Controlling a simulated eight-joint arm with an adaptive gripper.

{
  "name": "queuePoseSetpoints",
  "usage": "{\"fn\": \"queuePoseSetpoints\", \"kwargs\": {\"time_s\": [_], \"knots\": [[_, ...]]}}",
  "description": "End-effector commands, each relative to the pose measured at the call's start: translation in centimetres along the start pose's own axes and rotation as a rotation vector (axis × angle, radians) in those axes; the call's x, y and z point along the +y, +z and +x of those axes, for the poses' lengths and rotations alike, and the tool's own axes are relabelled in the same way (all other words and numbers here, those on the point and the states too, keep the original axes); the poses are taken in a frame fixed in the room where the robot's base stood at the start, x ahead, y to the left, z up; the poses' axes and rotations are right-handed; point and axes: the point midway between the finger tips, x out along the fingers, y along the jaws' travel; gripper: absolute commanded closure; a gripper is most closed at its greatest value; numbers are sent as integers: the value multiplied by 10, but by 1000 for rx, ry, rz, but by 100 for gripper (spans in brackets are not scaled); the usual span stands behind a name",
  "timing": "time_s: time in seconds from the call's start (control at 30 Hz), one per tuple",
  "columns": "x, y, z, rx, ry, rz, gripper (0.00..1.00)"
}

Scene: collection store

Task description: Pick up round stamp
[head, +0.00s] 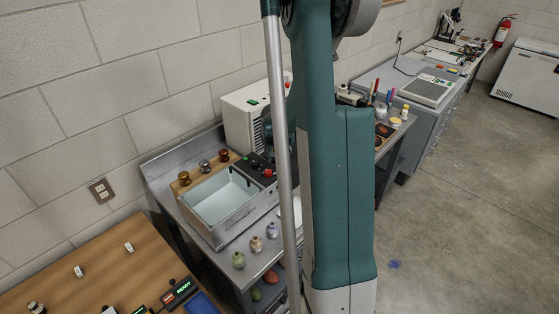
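I cannot single out a round stamp for certain in the head view. Several small knob-like items with round tops, one of them a brown knob (184,178), stand on a wooden strip behind an open basin. They are too small to tell whether one is a stamp. My teal arm fills the middle of the view and hides part of the metal bench. My gripper is not in view.
The grey basin (212,232) stands on the metal bench (160,172). A white cabinet (240,118) is behind. A wooden table (50,292) is at lower left. The floor (460,210) at right looks mostly clear.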

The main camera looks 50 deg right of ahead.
Motion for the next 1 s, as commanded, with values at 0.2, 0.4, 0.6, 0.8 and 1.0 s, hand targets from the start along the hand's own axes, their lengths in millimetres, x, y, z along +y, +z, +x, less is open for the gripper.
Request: {"fn": "queuePoseSetpoints", "kwargs": {"time_s": [0.2, 0.4, 0.6, 0.8, 1.0], "knots": [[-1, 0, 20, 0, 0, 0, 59], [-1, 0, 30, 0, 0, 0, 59], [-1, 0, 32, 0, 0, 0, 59], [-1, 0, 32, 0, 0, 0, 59], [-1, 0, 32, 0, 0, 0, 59]]}}
